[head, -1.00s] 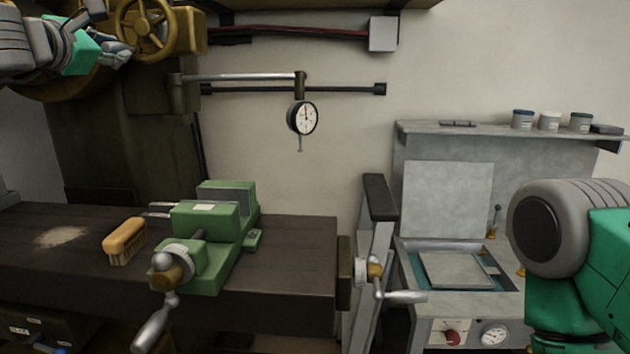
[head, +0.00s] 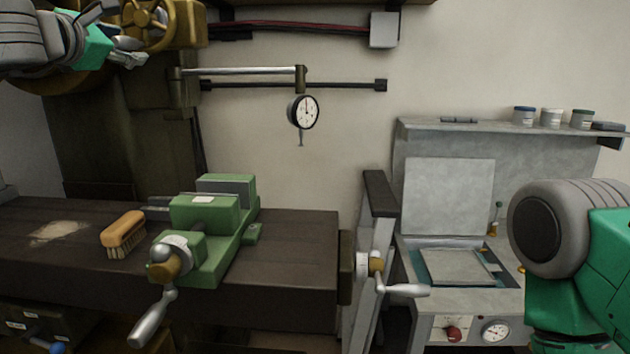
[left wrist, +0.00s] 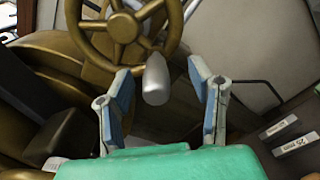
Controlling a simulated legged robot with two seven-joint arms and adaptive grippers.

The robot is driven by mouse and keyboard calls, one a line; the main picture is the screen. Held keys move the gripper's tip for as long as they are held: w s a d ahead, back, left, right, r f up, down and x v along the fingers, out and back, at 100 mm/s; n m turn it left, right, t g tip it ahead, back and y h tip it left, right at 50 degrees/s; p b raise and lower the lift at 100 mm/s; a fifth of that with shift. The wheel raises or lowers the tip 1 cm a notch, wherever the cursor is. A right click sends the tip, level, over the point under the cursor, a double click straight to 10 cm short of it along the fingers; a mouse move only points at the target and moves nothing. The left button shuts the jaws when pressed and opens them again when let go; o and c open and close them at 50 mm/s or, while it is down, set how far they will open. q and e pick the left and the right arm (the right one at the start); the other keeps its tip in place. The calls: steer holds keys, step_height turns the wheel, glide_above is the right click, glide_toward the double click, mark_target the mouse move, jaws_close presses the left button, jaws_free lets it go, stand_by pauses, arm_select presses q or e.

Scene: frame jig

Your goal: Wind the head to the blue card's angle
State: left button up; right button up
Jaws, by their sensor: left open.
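The brass handwheel (head: 150,22) is at the upper left of the head view, on a brass housing. In the left wrist view the wheel (left wrist: 124,26) shows its spokes and a rounded grey handle (left wrist: 155,78) pointing toward me. My left gripper (head: 140,58) is just below the wheel in the head view. In the left wrist view my left gripper (left wrist: 164,92) is open, with one blue-padded finger on each side of the grey handle and gaps between. No blue card can be made out. My right gripper is out of view.
A green vise (head: 205,235) with a crank and a wooden brush (head: 123,232) are on the dark bench (head: 300,240). A dial gauge (head: 303,112) hangs from a rod above. A grey station (head: 445,215) stands at right, partly behind my right arm.

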arm_select(q)
steer(key=shift+s, duration=0.5)
steer(key=s, duration=0.6)
steer(key=shift+s+a+b, duration=0.2)
steer(key=shift+a+b, duration=0.15)
steer(key=shift+b, duration=0.1)
